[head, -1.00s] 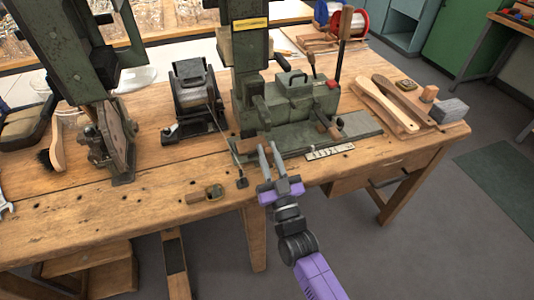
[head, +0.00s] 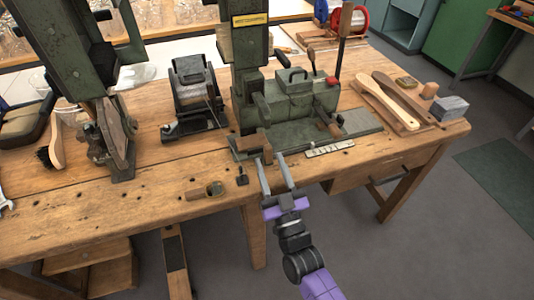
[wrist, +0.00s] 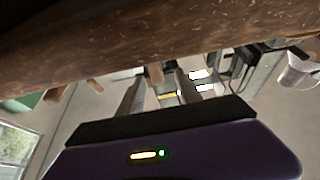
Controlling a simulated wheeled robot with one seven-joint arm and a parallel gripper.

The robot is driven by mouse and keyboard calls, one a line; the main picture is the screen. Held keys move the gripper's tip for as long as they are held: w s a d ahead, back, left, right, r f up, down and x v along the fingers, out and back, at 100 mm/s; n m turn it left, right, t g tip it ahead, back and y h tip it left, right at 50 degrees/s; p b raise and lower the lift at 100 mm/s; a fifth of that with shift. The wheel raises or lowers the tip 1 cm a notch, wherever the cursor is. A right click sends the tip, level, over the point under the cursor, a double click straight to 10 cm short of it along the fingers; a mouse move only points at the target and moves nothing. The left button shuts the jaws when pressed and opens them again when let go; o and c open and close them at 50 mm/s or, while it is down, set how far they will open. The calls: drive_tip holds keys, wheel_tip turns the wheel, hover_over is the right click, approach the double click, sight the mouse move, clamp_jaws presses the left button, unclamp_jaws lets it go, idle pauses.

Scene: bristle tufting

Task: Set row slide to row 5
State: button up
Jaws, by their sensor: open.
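A green tufting machine (head: 293,103) stands on the bench, with a flat green base along its front. A wooden block-like handle (head: 252,143) sits at the front left of that base; I take it for the row slide's grip. A pale scale strip with dark marks (head: 330,149) lies along the front edge; its row numbers are too small to read. My gripper (head: 270,157) is open, its fingertips just in front of the handle. In the wrist view my gripper (wrist: 158,85) shows a wooden piece (wrist: 155,73) in line with the gap between its fingers. I cannot tell whether they touch.
A second wooden knob (head: 335,130) projects from the base farther right. A tall green column (head: 248,60) rises behind the handle. A small brass-and-wood tool (head: 205,190) lies left of my gripper near the bench's front edge. Wooden brush backs (head: 385,105) lie at right.

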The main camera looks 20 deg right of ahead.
drive_tip(key=shift+v, duration=1.75)
drive_tip(key=shift+a+f, duration=0.15)
drive_tip(key=s+d+r+g+p, duration=0.1)
drive_tip(key=s+r+g, duration=0.1)
drive_tip(key=s, duration=1)
drive_tip(key=s+d+r+g+p, duration=0.1)
drive_tip(key=s+d+r+g, duration=0.1)
drive_tip(key=s, duration=1)
drive_tip(key=s+d+r+g+p, duration=0.1)
drive_tip(key=s+r+g, duration=0.2)
drive_tip(key=s, duration=0.9)
drive_tip(key=shift+s+d+r+g+p, duration=0.2)
drive_tip(key=shift+d+r+g+p, duration=0.1)
drive_tip(key=shift+r+p, duration=0.15)
